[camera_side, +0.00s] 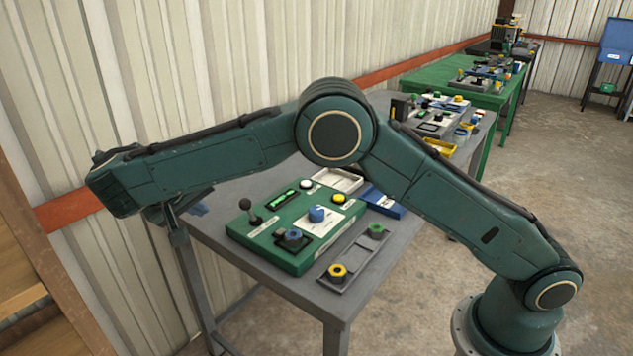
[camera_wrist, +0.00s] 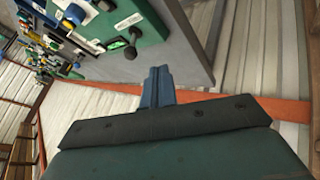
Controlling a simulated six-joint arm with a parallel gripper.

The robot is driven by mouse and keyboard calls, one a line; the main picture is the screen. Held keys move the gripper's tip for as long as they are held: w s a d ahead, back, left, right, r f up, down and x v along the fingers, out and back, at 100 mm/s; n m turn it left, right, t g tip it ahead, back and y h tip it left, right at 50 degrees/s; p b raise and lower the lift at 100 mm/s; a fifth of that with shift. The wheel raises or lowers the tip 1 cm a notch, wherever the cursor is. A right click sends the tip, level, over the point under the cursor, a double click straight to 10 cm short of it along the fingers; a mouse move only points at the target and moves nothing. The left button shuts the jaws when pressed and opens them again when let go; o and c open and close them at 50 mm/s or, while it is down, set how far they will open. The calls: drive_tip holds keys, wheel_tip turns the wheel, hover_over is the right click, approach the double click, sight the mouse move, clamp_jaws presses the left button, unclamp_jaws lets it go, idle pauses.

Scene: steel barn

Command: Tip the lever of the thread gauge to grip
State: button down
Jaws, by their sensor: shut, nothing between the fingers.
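The green control box (camera_side: 285,262) lies on the grey table and carries a lever with a black ball knob (camera_side: 245,204) at its left corner. The lever stands near upright. The box (camera_wrist: 148,33) and black knob (camera_wrist: 130,53) also show at the top of the wrist view. The label text is too small to read for certain. My gripper (camera_wrist: 158,70) is shut and empty, its blue fingers together, apart from the lever.
The box also bears a lit green display (camera_side: 284,198), a blue knob (camera_side: 316,214) and a yellow button (camera_side: 338,197). A grey tray (camera_side: 354,259) with yellow and green-topped parts lies at the front. The bare grey tabletop (camera_side: 214,228) shows left of the box. A corrugated wall stands behind.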

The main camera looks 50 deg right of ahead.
sight(240, 202)
drive_tip(key=w+d+f, duration=0.1)
drive_tip(key=d+f, duration=0.5)
drive_tip(key=d, duration=0.2)
drive_tip(key=shift+w+d, duration=0.4)
drive_tip(key=shift+d+r+y, duration=0.35)
drive_tip(key=shift+d+y, duration=0.05)
drive_tip(key=shift+y, duration=0.1)
idle(0.6)
drive_tip(key=shift+d+r+m+y, duration=0.3)
drive_tip(key=shift+d+r+y, duration=0.05)
drive_tip(key=shift+d+y, duration=0.35)
drive_tip(key=d+y, duration=0.1)
drive_tip(key=d+r+y, duration=0.1)
drive_tip(key=y, duration=0.1)
drive_tip(key=shift+d, duration=1.45)
drive_tip(key=shift+d, duration=0.2)
